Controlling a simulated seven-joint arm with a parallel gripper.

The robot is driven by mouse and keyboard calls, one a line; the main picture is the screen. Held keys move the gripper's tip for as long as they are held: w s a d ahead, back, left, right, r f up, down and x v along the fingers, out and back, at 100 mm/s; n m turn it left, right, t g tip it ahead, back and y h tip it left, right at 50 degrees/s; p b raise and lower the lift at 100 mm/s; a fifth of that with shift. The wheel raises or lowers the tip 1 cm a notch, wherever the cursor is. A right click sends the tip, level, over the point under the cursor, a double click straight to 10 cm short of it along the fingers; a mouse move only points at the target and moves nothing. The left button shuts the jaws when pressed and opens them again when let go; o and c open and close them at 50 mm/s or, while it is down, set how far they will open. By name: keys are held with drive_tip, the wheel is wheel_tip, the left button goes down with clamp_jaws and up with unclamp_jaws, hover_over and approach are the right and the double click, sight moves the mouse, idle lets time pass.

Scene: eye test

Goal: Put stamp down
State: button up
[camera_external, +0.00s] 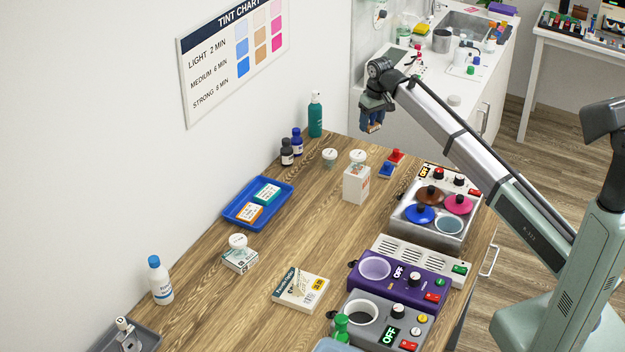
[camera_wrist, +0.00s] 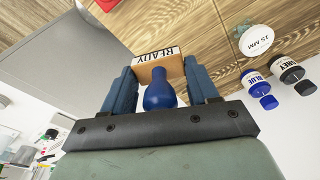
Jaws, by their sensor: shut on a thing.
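My gripper (camera_external: 374,116) is shut on a stamp and holds it in the air, above or behind the far end of the wooden table (camera_external: 222,292). In the wrist view my gripper (camera_wrist: 162,85) has its two blue fingers on either side of the stamp (camera_wrist: 160,92). The stamp has a blue rounded handle and a pale wooden block with a white label reading READY, upside down in this view. In the external view only a small wooden part of the stamp (camera_external: 372,128) shows below the fingers.
Below stand a white box (camera_external: 356,185), round-lidded jars (camera_external: 330,157), small red (camera_external: 396,155) and blue (camera_external: 386,170) pieces, and dark bottles (camera_external: 287,152). A blue tray (camera_external: 229,214) holds two small boxes. Pot-like devices (camera_external: 408,222) line the right edge. The table's middle is mostly clear.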

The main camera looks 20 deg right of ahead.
drive_tip(key=shift+w+a+r+n, duration=0.1)
drive_tip(key=shift+w+a+n, duration=0.25)
drive_tip(key=shift+n, duration=0.45)
drive_tip(key=shift+s+a+n, duration=0.1)
drive_tip(key=shift+a+n, duration=0.1)
drive_tip(key=shift+n, duration=0.8)
drive_tip(key=shift+f+n, duration=0.2)
drive_tip(key=shift+n, duration=0.1)
drive_tip(key=shift+f, duration=4.8)
drive_tip(key=shift+f, duration=0.15)
drive_tip(key=o, duration=1.1)
drive_tip(key=shift+c, duration=0.2)
drive_tip(key=r, duration=0.8)
drive_tip(key=s+d+r, duration=0.1)
drive_tip(key=r, duration=0.3)
drive_tip(key=shift+r, duration=0.1)
